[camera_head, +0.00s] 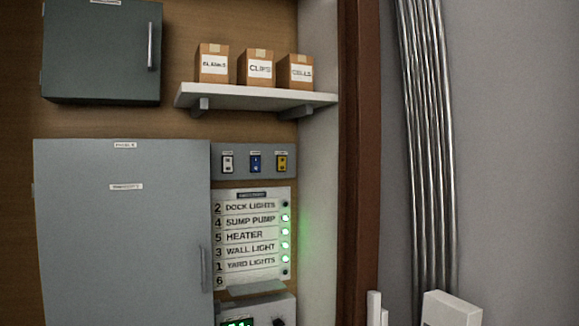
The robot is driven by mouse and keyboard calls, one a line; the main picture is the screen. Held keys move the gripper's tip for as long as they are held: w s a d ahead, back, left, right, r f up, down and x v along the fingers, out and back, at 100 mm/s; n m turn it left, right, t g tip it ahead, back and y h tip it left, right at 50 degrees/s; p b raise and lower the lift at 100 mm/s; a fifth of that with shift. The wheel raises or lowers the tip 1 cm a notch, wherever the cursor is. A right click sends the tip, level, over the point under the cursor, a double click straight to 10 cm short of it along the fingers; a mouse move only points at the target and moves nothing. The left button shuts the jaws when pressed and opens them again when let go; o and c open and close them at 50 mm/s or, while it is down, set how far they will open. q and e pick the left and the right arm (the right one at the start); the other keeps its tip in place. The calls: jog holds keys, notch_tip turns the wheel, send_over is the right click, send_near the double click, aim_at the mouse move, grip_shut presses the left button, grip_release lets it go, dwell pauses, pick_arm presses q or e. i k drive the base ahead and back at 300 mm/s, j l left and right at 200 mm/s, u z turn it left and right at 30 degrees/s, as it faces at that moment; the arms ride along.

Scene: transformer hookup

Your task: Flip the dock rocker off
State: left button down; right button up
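A grey switch strip (254,162) on the wall carries three rockers: a white one (228,163), a blue one (255,163) and a yellow one (282,163). Their small labels are too blurred to read, so I cannot tell which is the dock rocker or how each is set. On the directory panel (251,240) below, the "DOCK LIGHTS" row has a dark lamp (285,204). My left gripper is not in view.
A large grey cabinet (122,240) stands shut left of the directory. A dark cabinet (100,55) hangs above it. A shelf (255,96) with three cartons is above the strip. A brown post (361,150) and metal conduits (430,150) are at right.

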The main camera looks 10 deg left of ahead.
aim_at(227, 160)
jog(key=i+j+z, duration=0.45)
jog(key=j, duration=0.15)
jog(key=i+j+z, duration=0.2)
jog(key=j, duration=0.15)
